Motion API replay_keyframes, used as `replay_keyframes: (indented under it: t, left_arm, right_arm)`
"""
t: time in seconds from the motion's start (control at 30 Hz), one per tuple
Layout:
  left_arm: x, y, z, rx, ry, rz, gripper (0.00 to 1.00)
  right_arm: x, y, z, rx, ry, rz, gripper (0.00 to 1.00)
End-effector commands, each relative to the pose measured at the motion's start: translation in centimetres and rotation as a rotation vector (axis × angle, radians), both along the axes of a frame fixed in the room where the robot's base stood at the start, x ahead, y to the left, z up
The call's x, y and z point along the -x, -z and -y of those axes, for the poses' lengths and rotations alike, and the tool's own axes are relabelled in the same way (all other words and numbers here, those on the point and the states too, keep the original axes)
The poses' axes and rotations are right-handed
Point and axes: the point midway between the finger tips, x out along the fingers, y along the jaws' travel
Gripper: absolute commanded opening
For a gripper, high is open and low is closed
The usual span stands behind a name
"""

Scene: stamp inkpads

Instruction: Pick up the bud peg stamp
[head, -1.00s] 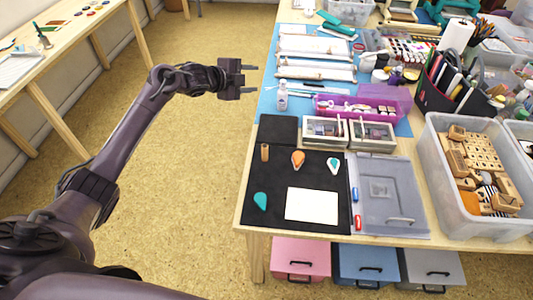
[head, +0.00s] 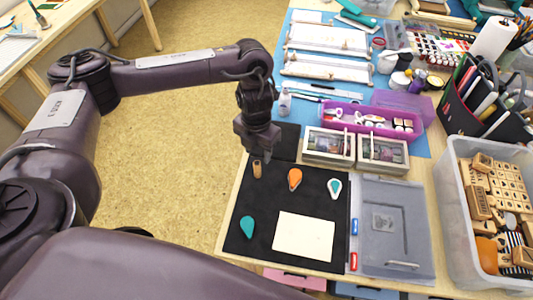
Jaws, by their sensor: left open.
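A small upright wooden peg stamp (head: 257,170), which I take to be the bud peg stamp, stands near the upper left corner of the black mat (head: 265,258). My left gripper (head: 262,157) points down just above and behind the peg, its fingertips close to it. It is open and holds nothing. I cannot tell whether a fingertip touches the peg. My right gripper is not in view.
On the mat lie an orange drop-shaped inkpad (head: 294,179), a white-and-teal one (head: 334,188), a teal one (head: 247,227) and a white card (head: 304,236). A grey lidded case (head: 391,230) is right of the mat. Two small drawer boxes (head: 328,147) stand behind.

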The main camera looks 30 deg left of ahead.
Motion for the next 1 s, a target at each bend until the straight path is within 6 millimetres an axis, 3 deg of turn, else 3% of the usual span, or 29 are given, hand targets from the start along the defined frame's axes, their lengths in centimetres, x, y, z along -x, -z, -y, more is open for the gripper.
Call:
replay_keyframes:
  t: [0.07, 0.3, 0.37, 0.47, 0.6, 0.73, 0.93, 1.0]
  left_arm:
    - [0.2, 1.0, -0.1, -0.004, 0.002, -0.005, 0.45]
    - [0.3, 3.4, 0.1, -0.001, 0.0, -0.005, 0.45]
    - [0.3, 4.1, 0.2, -0.001, -0.002, -0.006, 0.45]
    - [0.4, 5.7, 0.4, 0.0, 0.0, -0.007, 0.45]
    - [0.4, 7.4, 0.4, 0.001, -0.001, -0.005, 0.45]
    - [0.3, 7.8, 0.3, 0.0, -0.001, -0.002, 0.45]
    - [0.3, 7.7, 0.3, 0.0, -0.001, -0.002, 0.44]
    - [0.3, 7.7, 0.3, 0.0, -0.001, -0.002, 0.35]
  right_arm:
    - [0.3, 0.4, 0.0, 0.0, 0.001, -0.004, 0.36]
    - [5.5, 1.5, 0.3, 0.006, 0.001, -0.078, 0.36]
    - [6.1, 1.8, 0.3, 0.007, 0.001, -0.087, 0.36]
    - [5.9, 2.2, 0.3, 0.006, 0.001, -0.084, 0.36]
    - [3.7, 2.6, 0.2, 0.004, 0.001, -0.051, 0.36]
    - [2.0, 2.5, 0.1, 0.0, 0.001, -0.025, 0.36]
    - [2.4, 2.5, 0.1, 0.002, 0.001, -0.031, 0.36]
    - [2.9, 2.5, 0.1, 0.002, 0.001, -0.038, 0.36]
